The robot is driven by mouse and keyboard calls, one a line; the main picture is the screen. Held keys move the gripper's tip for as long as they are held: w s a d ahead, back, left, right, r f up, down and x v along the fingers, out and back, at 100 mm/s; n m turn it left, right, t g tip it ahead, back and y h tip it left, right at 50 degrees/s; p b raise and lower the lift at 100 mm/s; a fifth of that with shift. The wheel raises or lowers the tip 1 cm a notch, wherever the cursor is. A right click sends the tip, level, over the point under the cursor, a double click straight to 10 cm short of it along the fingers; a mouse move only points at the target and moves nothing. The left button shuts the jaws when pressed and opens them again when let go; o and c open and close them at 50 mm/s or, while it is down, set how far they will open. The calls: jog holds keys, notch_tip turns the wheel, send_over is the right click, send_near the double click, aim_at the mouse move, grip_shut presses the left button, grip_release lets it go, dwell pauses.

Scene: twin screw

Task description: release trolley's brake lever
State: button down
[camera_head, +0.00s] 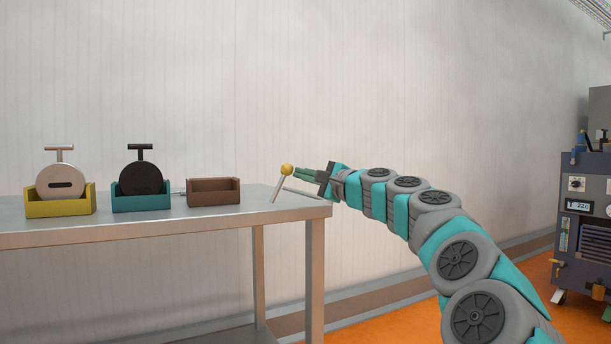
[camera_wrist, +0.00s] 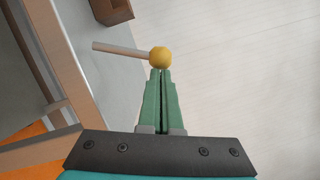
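The lever is a light rod (camera_head: 278,188) with a yellow ball knob (camera_head: 287,169) on its upper end. It stands tilted at the right end of a grey metal table or trolley (camera_head: 270,206). In the wrist view the knob (camera_wrist: 160,57) is just beyond my fingertips, and the rod (camera_wrist: 120,49) runs off to the left. My gripper (camera_head: 296,176) is at the right of the knob, its green fingers pointing at it. In the wrist view the fingers (camera_wrist: 163,71) lie side by side, shut with nothing between them. I cannot tell whether the tips touch the knob.
A yellow bin (camera_head: 60,208) with a light disc, a teal bin (camera_head: 140,203) with a dark disc and a brown bin (camera_head: 213,198) stand on the top. A pale wall is behind. A dark machine cabinet (camera_head: 585,215) stands far right.

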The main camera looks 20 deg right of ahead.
jog(key=a+r+n+p, duration=0.1)
jog(key=n, duration=0.1)
jog(key=shift+a+r+n+g, duration=0.4)
jog(key=a+n+g+h, duration=0.2)
jog(key=a+n, duration=0.6)
jog(key=n, duration=0.1)
jog(key=shift+s+a+r+p, duration=0.15)
jog(key=shift+r+p, duration=0.15)
jog(key=shift+p, duration=0.15)
jog(key=s+d+r, duration=0.2)
jog(key=s, duration=0.3)
jog(key=s+d+r+p, duration=0.1)
jog(key=s+d+r, duration=0.1)
jog(key=s, duration=0.4)
jog(key=shift+s+d+p, duration=0.15)
jog(key=shift+d+p, duration=0.15)
jog(key=shift+d, duration=0.5)
